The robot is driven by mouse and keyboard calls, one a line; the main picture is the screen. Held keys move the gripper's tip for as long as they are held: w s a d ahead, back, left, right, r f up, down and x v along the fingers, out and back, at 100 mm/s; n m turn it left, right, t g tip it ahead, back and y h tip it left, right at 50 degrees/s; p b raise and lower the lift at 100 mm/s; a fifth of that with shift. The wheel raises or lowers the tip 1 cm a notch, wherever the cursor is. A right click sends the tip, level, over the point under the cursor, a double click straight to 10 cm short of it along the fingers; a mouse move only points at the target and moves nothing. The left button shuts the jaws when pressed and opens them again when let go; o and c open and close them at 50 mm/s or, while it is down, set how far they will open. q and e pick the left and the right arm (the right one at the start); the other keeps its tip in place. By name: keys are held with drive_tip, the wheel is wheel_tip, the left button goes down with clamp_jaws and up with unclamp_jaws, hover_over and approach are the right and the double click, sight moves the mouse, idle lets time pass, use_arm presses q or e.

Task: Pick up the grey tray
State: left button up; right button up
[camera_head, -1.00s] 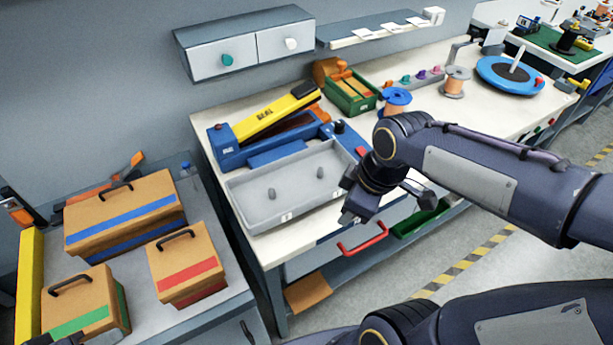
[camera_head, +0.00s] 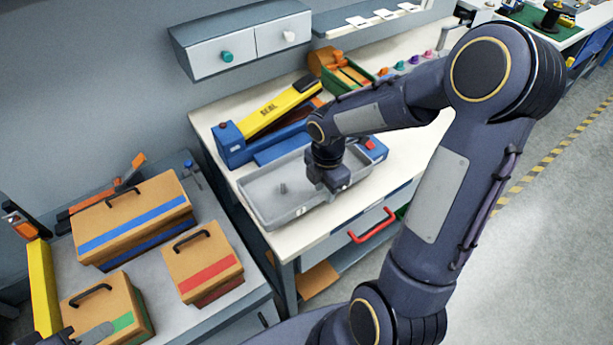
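The grey tray (camera_head: 258,217) lies on the white-topped workbench, in front of the blue and yellow sealing machine. My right gripper (camera_head: 330,184) is at the tray's right part, pointing down. It covers that end of the tray, and its fingertips are too dark and hidden to tell whether they are open or touch the tray.
The sealing machine (camera_head: 270,117) stands right behind the tray. Boxes with blue (camera_head: 135,228), red (camera_head: 205,268) and green stripes (camera_head: 112,305) stand on the left table. A red drawer handle (camera_head: 372,226) juts below the bench front. A wall cabinet (camera_head: 240,45) hangs above.

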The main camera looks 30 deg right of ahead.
drive_tip(key=shift+f, duration=0.6)
clamp_jaws()
drive_tip(key=shift+r, duration=0.1)
